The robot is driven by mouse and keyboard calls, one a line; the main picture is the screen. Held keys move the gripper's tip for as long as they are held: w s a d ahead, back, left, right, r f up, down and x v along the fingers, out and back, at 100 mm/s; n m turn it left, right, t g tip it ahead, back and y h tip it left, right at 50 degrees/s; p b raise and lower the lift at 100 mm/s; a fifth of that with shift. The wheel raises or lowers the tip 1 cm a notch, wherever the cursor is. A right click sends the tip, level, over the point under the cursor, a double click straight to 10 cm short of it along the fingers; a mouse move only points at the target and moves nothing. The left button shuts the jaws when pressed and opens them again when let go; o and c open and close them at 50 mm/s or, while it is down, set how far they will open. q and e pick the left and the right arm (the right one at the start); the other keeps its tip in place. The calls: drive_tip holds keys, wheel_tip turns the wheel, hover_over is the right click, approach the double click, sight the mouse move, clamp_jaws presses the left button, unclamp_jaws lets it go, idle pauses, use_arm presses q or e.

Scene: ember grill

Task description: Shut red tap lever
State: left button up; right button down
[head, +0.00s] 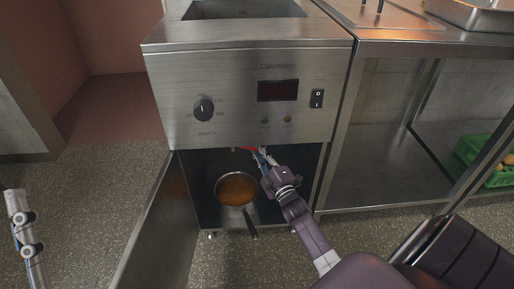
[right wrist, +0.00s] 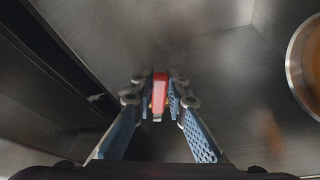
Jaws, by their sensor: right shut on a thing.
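The red tap lever (right wrist: 159,92) is between the two blue fingers of my right gripper (right wrist: 158,104) in the right wrist view. The fingers are shut on it. In the head view a bit of the red lever (head: 249,148) shows just under the fryer's front panel, beside my right gripper (head: 264,158), which reaches into the open cabinet. The rest of the tap is hidden. Part of my left arm shows at the left edge of the head view, but its gripper cannot be made out.
A pan of orange-brown liquid (head: 238,190) stands on the cabinet floor below the gripper, its handle toward the front. The cabinet door (head: 158,232) is open to the left. A steel table (head: 400,45) with a lower shelf stands on the right, with a green crate (head: 470,150).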

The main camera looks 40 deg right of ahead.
drive_tip(key=shift+r+n+p, duration=0.5)
drive_tip(key=shift+r+p, duration=0.2)
drive_tip(key=shift+p, duration=0.15)
use_arm(q)
drive_tip(key=w+f+g+y+p, duration=0.1)
drive_tip(key=w+f+g+y, duration=0.1)
drive_tip(key=f+g, duration=0.45)
drive_tip(key=w+f+g+y+p, duration=0.1)
drive_tip(key=w+f+g, duration=0.2)
drive_tip(key=f, duration=0.7)
use_arm(e)
drive_tip(key=shift+d+r+n+g, duration=0.1)
drive_tip(key=shift+r+n+g, duration=0.2)
drive_tip(key=shift+r+n, duration=0.15)
drive_tip(key=shift+s+r+n+y+p, duration=0.1)
drive_tip(key=shift+r+n+y+p, duration=0.2)
drive_tip(key=shift+n+p, duration=0.25)
drive_tip(key=shift+r+n+g+p, duration=0.3)
drive_tip(key=shift+n+g+p, duration=0.1)
drive_tip(key=shift+p, duration=0.35)
use_arm(q)
drive_tip(key=s+a+f+g+y, duration=0.1)
drive_tip(key=s+a+f+g, duration=0.1)
drive_tip(key=s+f+g, duration=0.2)
drive_tip(key=s+a+f+g+y, duration=0.1)
drive_tip(key=s+a+f+g, duration=0.2)
drive_tip(key=s+f, duration=0.4)
drive_tip(key=shift+a+f+n+g+y, duration=0.35)
drive_tip(key=shift+f+g, duration=0.4)
drive_tip(key=shift+f, duration=1.25)
